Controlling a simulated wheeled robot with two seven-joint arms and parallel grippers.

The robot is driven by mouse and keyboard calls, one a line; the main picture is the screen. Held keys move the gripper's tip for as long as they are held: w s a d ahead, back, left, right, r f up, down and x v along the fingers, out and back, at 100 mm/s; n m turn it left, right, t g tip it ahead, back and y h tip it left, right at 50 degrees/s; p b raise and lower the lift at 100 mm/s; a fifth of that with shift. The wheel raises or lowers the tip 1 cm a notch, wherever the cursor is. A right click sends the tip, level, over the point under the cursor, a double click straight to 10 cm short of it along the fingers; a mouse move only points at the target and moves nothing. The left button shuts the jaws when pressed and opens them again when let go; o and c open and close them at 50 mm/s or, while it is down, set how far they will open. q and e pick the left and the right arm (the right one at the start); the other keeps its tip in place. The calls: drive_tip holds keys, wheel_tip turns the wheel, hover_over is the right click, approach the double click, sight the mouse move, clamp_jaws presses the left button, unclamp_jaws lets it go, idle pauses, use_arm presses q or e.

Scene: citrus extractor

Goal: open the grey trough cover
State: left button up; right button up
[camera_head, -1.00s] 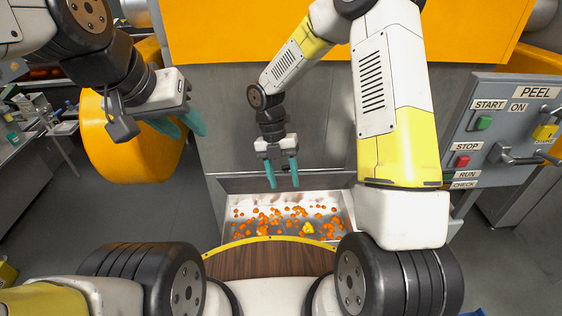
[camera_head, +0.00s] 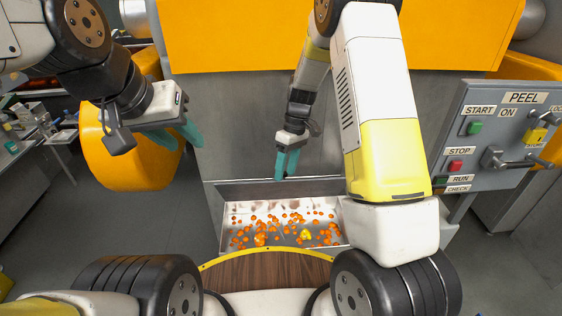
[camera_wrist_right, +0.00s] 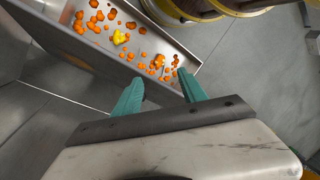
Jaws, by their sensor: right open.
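The steel trough (camera_head: 231,215) lies open below the machine front, with orange bits inside. A grey strip (camera_head: 280,187) runs along its back edge; it looks like the trough cover standing raised, but I cannot be sure. The trough also shows in the right wrist view (camera_wrist_right: 103,42), its inside uncovered. My right gripper (camera_head: 287,166) hangs above the back of the trough, turned partly edge-on. In the right wrist view its teal fingers (camera_wrist_right: 160,90) are apart with nothing between them, near the trough's long edge. My left gripper (camera_head: 182,140) is open and empty at the left, away from the trough.
A yellow piece (camera_head: 305,235) lies among the orange bits. A control panel (camera_head: 500,135) with buttons and a lever stands at the right. An orange rounded housing (camera_head: 120,160) is behind my left gripper. The grey floor (camera_head: 60,220) at the left is clear.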

sight(282, 186)
drive_tip(key=w+d+r+m+t+y, duration=0.1)
drive_tip(key=w+d+m+t, duration=0.1)
drive_tip(key=w+m, duration=0.45)
drive_tip(key=shift+m, duration=0.65)
drive_tip(key=x, duration=0.2)
drive_tip(key=s+x, duration=0.1)
drive_tip(key=x, duration=0.4)
drive_tip(key=shift+s+a+f, duration=0.1)
drive_tip(key=shift+s+f, duration=0.05)
drive_tip(key=shift+s, duration=0.25)
drive_tip(key=shift+c, duration=0.3)
clamp_jaws()
drive_tip(key=shift+w, duration=0.1)
